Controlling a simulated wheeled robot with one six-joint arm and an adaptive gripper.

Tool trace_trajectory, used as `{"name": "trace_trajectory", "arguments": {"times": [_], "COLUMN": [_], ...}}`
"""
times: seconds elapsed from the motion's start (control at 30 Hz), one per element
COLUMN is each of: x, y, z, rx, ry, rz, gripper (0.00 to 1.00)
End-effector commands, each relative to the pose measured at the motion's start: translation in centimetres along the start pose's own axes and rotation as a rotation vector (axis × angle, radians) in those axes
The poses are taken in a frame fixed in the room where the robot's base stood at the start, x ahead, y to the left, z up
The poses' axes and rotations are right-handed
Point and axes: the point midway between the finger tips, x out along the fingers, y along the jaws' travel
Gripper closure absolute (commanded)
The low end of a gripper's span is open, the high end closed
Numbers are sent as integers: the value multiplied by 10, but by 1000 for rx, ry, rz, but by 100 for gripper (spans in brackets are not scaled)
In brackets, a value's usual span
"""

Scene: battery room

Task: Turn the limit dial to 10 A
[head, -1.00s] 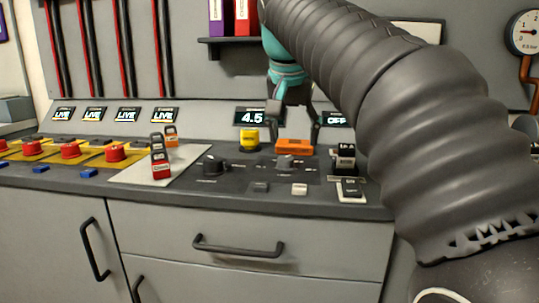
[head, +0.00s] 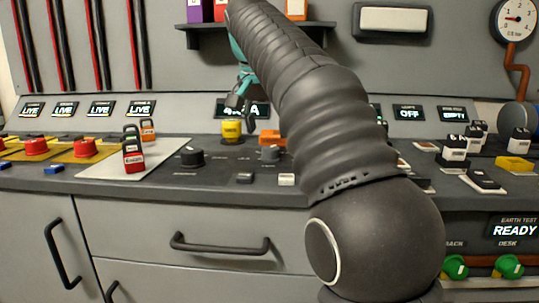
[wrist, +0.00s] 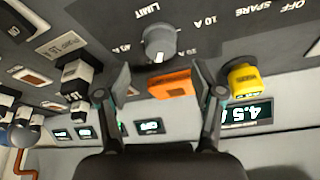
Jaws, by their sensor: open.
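The limit dial (wrist: 160,43) is a round grey knob, with LIMIT, 10 A, 20 A and 40 A printed around it in the wrist view, where the lettering appears upside down. A pale pointer mark faces the picture's lower side, towards the 20 A and 40 A labels and away from 10 A; its exact setting is hard to read. The dial also shows in the head view (head: 270,153), just in front of an orange block (head: 272,137). My gripper (head: 240,113) is open and empty above the back of the desk; its fingers (wrist: 162,78) are apart, clear of the dial.
A yellow part (head: 231,131) stands left of the orange block, below a display (wrist: 246,114) reading 4.5. A black knob (head: 192,157) sits left of the dial. Black-and-white blocks (head: 454,150) and a red padlock (head: 133,155) stand on the desk.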

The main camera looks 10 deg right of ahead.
Motion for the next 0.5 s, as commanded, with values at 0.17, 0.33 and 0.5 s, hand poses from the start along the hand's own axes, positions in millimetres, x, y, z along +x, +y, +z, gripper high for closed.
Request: {"name": "trace_trajectory", "arguments": {"times": [0.17, 0.33, 0.5], "x": [34, 51, 58], "y": [0, -1, -1], "z": [2, 2, 1], "rx": [0, -2, -3], "ry": [-2, -1, -1], "rz": [1, -1, -1], "gripper": [33, 33, 33]}}
